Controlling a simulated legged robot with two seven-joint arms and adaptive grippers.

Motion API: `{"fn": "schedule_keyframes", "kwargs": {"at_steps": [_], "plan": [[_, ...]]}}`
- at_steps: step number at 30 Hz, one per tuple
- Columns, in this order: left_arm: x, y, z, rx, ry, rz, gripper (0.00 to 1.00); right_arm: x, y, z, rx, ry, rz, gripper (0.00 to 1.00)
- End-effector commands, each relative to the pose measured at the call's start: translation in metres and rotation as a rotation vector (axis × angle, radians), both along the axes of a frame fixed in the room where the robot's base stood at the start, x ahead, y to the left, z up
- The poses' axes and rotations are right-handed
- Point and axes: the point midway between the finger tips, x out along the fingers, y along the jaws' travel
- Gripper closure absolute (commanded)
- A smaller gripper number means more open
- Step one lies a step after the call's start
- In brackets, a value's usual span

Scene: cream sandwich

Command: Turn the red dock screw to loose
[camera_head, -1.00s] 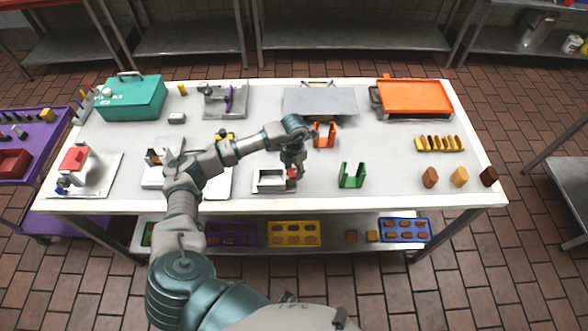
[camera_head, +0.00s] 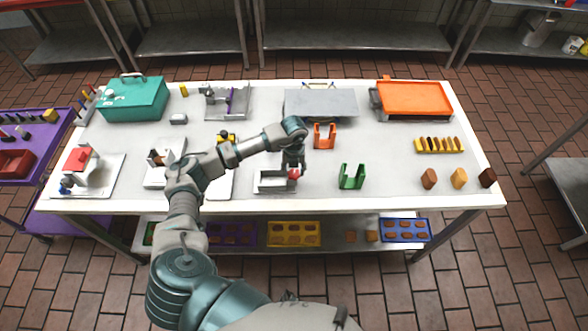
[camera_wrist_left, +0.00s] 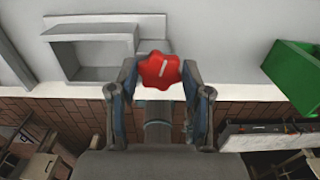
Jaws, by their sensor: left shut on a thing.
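The red dock screw (camera_wrist_left: 160,70) is a lobed knob with a pale line across its face. In the head view the red knob (camera_head: 293,174) sits at the right end of a white dock (camera_head: 272,187) near the table's front. The dock also shows in the left wrist view (camera_wrist_left: 88,32) as a grey-white open box. My left gripper (camera_wrist_left: 158,82) is shut on the knob, a finger on each side. It also shows in the head view (camera_head: 293,166), reaching down from above. The pale line is tilted. My right gripper is not in view.
A green bracket (camera_head: 352,177) stands to the right of the dock, and an orange bracket (camera_head: 324,136) behind. A grey plate (camera_head: 320,103) and an orange tray (camera_head: 414,97) are at the back. The white table (camera_head: 390,150) has free room between them.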

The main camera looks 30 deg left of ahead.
Motion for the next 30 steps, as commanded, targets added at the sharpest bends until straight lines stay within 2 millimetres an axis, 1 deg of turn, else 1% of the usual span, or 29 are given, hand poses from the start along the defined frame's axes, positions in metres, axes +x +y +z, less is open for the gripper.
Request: {"fn": "schedule_keyframes", "kwargs": {"at_steps": [1,9,22,23,24,25,26,30], "plan": [[0.0048,0.0023,0.0057,0.001,-0.017,0.023,0.86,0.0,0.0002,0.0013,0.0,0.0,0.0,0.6],[0.0049,0.0028,0.0057,0.001,-0.018,0.084,0.86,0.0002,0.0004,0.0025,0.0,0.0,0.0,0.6],[0.005,0.0028,0.0058,0.001,-0.019,0.091,0.86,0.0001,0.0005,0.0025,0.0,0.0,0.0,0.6],[0.005,0.0028,0.0058,0.001,-0.019,0.091,0.46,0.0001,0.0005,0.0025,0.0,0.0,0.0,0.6],[0.0049,0.0028,0.0057,0.001,-0.019,0.091,0.36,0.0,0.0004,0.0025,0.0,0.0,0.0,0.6],[0.0046,0.0025,0.0053,0.001,-0.017,0.09,0.29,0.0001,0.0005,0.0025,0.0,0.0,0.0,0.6],[0.0042,0.0024,0.0048,0.001,-0.016,0.09,0.26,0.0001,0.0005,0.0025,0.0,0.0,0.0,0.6],[0.0023,0.0017,0.0032,0.0,-0.01,0.088,0.26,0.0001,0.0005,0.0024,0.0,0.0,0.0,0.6]]}}
